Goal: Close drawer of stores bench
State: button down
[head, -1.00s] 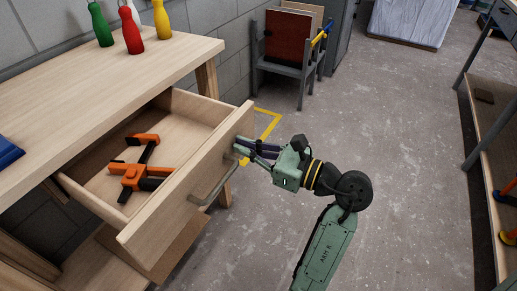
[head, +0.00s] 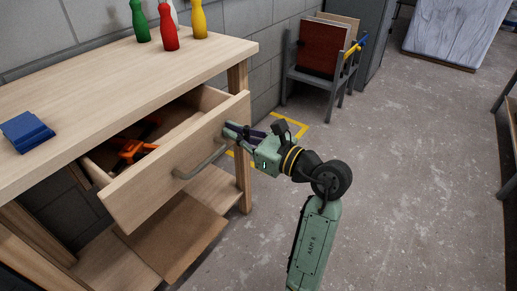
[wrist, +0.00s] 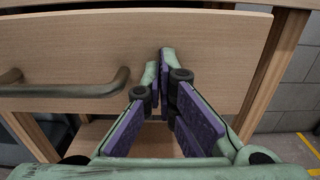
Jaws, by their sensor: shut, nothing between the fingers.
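The wooden drawer (head: 163,187) of the stores bench (head: 110,85) stands partly open in the head view, with an orange clamp (head: 130,149) inside. Its grey bar handle (head: 205,161) is on the front panel. My gripper (head: 229,131) is shut and empty, its fingertips at the right part of the drawer front, right of the handle. In the wrist view the gripper (wrist: 163,62) points at the drawer front (wrist: 200,40), with the handle (wrist: 70,88) to its left. The fingertips appear to touch the panel.
Green, red and yellow bottle shapes (head: 168,28) and a blue block (head: 26,131) sit on the bench top. A lower shelf (head: 180,235) lies beneath the drawer. A rack of boards (head: 320,60) stands by the wall.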

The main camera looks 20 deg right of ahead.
send_near(189, 112)
jog(key=a+r, duration=0.1)
jog(key=a, duration=0.1)
jog(key=w+a+r, duration=0.1)
jog(key=a, duration=0.1)
jog(key=a+r, duration=0.2)
jog(key=shift+w+r, duration=0.1)
jog(key=shift+w, duration=0.1)
jog(key=shift+r, duration=0.1)
